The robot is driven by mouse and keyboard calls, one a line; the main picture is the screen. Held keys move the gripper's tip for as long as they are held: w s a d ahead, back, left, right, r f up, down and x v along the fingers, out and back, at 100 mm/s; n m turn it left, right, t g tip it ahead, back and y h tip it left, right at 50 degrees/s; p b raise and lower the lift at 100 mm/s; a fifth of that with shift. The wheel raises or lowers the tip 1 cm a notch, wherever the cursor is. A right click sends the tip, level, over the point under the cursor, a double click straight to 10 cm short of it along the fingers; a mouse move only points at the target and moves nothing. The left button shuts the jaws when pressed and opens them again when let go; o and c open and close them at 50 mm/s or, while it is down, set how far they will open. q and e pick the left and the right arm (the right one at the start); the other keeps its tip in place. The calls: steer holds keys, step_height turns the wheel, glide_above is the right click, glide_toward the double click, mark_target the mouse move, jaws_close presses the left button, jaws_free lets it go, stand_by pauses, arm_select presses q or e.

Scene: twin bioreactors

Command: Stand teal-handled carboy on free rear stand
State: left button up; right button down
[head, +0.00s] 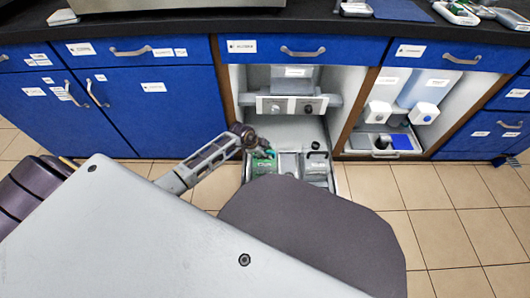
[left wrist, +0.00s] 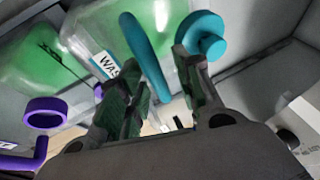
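The teal-handled carboy shows in the left wrist view as a clear body (left wrist: 100,28) with green contents, a white label, a teal loop handle (left wrist: 140,45) and a teal cap (left wrist: 203,38). In the head view its green body (head: 264,167) is in the pull-out tray, partly behind my left gripper (head: 262,150). In the left wrist view my left gripper (left wrist: 160,105) has its fingers apart, with the lower handle between them and a gap on the right side. A purple-handled carboy (left wrist: 28,65) stands to the left. I cannot tell which stand is free. My right gripper is not visible.
The pull-out tray (head: 338,183) extends from an open cabinet bay below a grey unit with knobs (head: 292,105). Pale sections (head: 290,164) lie right of the carboy. Another open bay (head: 400,110) holds white-and-blue equipment. Blue cabinets (head: 150,105) flank the left; tiled floor is clear at right.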

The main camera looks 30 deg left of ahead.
arm_select(q)
steer(key=shift+r, duration=0.1)
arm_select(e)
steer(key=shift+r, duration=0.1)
